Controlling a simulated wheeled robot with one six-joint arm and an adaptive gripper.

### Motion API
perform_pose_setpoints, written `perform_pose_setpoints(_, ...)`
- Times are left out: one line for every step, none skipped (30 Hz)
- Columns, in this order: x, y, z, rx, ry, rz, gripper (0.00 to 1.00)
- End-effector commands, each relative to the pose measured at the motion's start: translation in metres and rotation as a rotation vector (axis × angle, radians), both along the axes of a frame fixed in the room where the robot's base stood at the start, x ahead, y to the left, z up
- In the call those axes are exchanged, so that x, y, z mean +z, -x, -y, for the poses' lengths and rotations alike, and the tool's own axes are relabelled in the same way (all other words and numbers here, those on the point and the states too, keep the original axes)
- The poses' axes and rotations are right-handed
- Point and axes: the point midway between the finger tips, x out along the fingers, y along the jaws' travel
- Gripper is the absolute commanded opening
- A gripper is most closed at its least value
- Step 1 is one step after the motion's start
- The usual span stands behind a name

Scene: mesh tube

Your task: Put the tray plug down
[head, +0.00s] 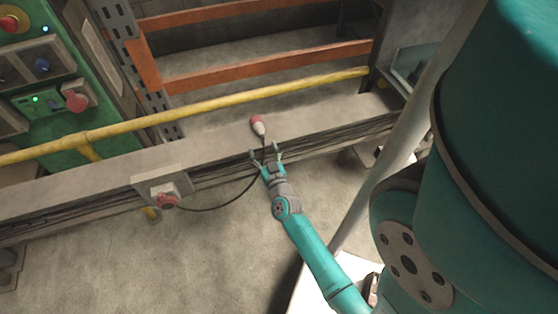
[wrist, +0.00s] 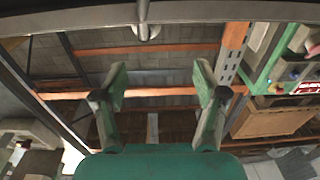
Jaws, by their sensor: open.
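A red socket (head: 167,200) on a grey box sits on the tray's front, with a dark cable running from it toward my gripper. A yellow pipe (head: 215,108) runs behind the tray, with orange rails (head: 260,67) beyond. A green control panel (head: 50,90) stands left.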

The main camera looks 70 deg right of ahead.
Motion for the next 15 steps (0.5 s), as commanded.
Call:
perform_pose_setpoints(-0.004, 0.004, -0.017, 0.024, -0.007, -0.009, 0.72)
perform_pose_setpoints(-0.004, 0.006, -0.028, 0.040, -0.010, -0.013, 0.72)
perform_pose_setpoints(-0.006, 0.010, -0.045, 0.067, -0.016, -0.020, 0.72)
perform_pose_setpoints(-0.006, 0.013, -0.060, 0.089, -0.019, -0.025, 0.72)
perform_pose_setpoints(-0.006, 0.018, -0.074, 0.112, -0.024, -0.032, 0.72)
perform_pose_setpoints(-0.006, 0.024, -0.094, 0.145, -0.030, -0.040, 0.72)
perform_pose_setpoints(-0.005, 0.030, -0.109, 0.170, -0.034, -0.047, 0.72)
perform_pose_setpoints(-0.003, 0.035, -0.123, 0.194, -0.038, -0.053, 0.72)
perform_pose_setpoints(-0.002, 0.043, -0.141, 0.226, -0.044, -0.062, 0.72)
perform_pose_setpoints(0.000, 0.049, -0.154, 0.251, -0.049, -0.069, 0.72)
perform_pose_setpoints(0.003, 0.056, -0.166, 0.274, -0.052, -0.075, 0.72)
perform_pose_setpoints(0.006, 0.065, -0.182, 0.307, -0.058, -0.085, 0.72)
perform_pose_setpoints(0.009, 0.072, -0.194, 0.331, -0.062, -0.092, 0.72)
perform_pose_setpoints(0.012, 0.079, -0.205, 0.355, -0.066, -0.100, 0.72)
perform_pose_setpoints(0.017, 0.089, -0.219, 0.387, -0.071, -0.110, 0.72)
